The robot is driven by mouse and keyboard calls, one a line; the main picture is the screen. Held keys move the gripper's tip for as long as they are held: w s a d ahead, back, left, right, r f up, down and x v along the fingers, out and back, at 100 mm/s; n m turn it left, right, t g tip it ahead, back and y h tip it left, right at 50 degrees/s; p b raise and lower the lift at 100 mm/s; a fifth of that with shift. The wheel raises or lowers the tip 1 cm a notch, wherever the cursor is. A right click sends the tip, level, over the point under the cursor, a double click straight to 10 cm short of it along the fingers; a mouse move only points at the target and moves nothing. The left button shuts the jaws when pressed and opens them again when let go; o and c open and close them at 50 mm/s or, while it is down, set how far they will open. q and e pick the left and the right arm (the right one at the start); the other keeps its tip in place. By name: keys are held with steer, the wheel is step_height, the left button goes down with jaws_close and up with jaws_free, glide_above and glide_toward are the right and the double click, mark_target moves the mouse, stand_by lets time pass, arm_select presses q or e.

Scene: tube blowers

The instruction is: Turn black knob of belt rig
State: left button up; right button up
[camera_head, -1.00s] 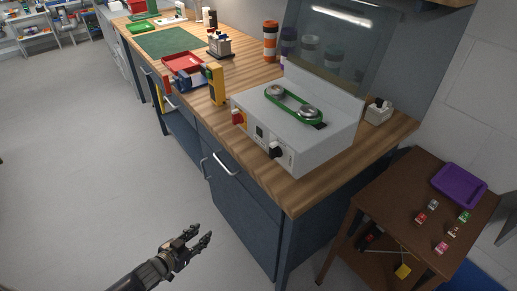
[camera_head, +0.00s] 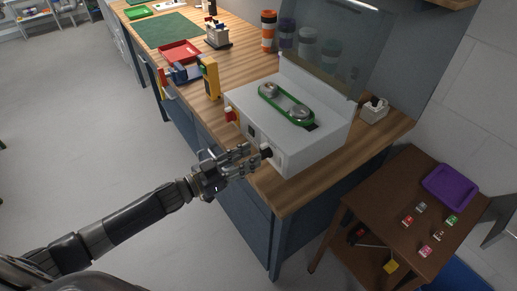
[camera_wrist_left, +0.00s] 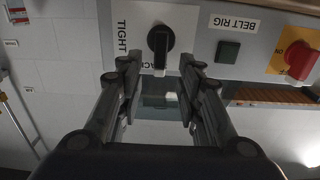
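The belt rig (camera_head: 300,140) is a light grey box on the wooden bench, with a green belt (camera_head: 286,104) around two pulleys on top. Its black knob (camera_head: 267,150) is on the front panel, near the right end. In the left wrist view the black knob (camera_wrist_left: 160,40) sits by a label reading "TIGHT", with another label partly hidden below. My left gripper (camera_head: 252,155) is in front of the panel, its fingers pointing at the knob. In the left wrist view its fingers (camera_wrist_left: 158,72) are open and apart, just short of the knob. My right gripper is not in view.
A red knob (camera_head: 231,115) on yellow and a dark square button (camera_wrist_left: 228,52) share the panel. A yellow device (camera_head: 209,77) and red tray (camera_head: 179,52) stand left on the bench. A brown side table (camera_head: 385,215) is at right. Open floor lies at left.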

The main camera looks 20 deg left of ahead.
mark_target(261, 151)
arm_select(q)
steer(key=shift+p+x, duration=0.35)
steer(key=shift+x, duration=1.75)
jaws_close()
